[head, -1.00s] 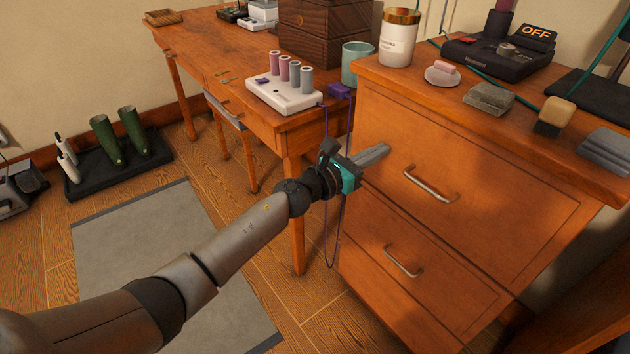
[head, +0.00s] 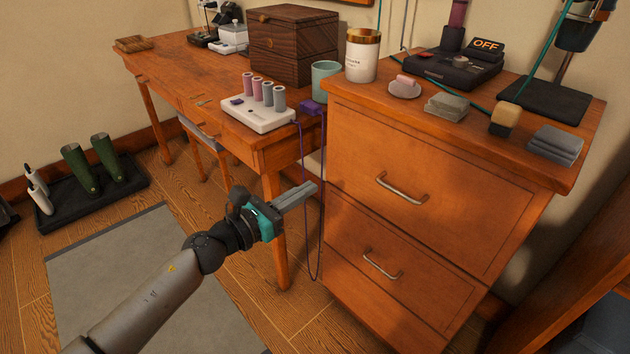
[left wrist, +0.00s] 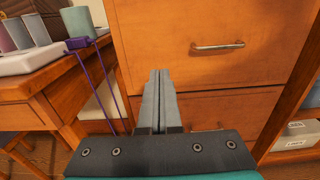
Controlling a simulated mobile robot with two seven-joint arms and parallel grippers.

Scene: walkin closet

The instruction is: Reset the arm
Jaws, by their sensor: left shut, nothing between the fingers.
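My left arm comes in from the lower left in the head view. Its gripper (head: 312,187) is shut and empty, held in the air in front of the left edge of the wooden drawer cabinet (head: 400,235). In the left wrist view the two grey fingers (left wrist: 158,75) lie side by side, pointing at the cabinet front, with the upper drawer handle (left wrist: 217,46) to their right. Both cabinet drawers look closed. My right gripper is in neither view.
A wooden desk (head: 185,70) stands left of the cabinet, with a white curler base (head: 258,118) on it. A purple cord (head: 322,235) hangs between desk and cabinet. A grey rug (head: 130,270) and a boot tray (head: 60,210) lie on the floor.

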